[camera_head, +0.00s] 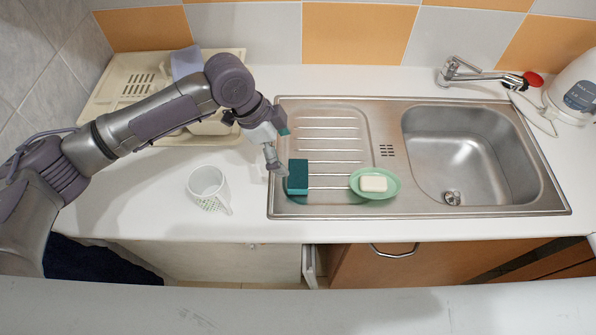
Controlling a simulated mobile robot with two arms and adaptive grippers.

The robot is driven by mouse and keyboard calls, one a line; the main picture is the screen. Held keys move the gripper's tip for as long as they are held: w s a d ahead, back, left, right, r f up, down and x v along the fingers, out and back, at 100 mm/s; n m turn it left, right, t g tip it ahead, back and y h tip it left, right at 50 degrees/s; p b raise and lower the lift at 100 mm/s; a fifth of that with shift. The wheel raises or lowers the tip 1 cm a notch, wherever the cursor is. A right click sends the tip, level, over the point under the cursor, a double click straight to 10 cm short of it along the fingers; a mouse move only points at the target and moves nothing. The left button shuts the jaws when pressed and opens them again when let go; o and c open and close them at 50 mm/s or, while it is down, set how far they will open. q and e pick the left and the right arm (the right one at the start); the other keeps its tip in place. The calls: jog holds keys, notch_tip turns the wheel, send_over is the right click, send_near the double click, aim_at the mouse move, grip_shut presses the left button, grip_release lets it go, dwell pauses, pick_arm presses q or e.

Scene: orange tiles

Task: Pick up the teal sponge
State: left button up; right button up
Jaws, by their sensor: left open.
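The teal sponge (297,175) is a small dark teal block. It sits at the left end of the sink's ribbed metal drainboard (335,143). My left gripper (277,155) is just above and to the left of the sponge, pointing down towards it. It is open, and its fingers do not enclose the sponge. Part of the gripper is hidden by its own wrist. A bit of teal shows beside the gripper's upper part; I cannot tell what it is. My right gripper does not show.
A green soap dish (356,185) with a pale soap bar (373,184) is right of the sponge. A white mug (207,184) stands on the counter at left. A beige dish rack (113,104) is behind my arm. The sink basin (466,150) is empty.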

aim_at(297, 173)
pick_arm(q)
jog(key=x, duration=0.4)
jog(key=shift+w+p, duration=0.15)
jog(key=shift+p, duration=0.15)
jog(key=shift+d+f, duration=0.15)
jog(key=shift+f, duration=0.3)
jog(key=p+x, duration=0.2)
jog(key=x, duration=0.2)
jog(key=shift+f, duration=0.45)
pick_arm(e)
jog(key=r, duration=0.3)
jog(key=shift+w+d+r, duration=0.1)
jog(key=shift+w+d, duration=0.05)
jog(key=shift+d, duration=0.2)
pick_arm(q)
jog(key=shift+s, duration=0.2)
jog(key=c, duration=0.6)
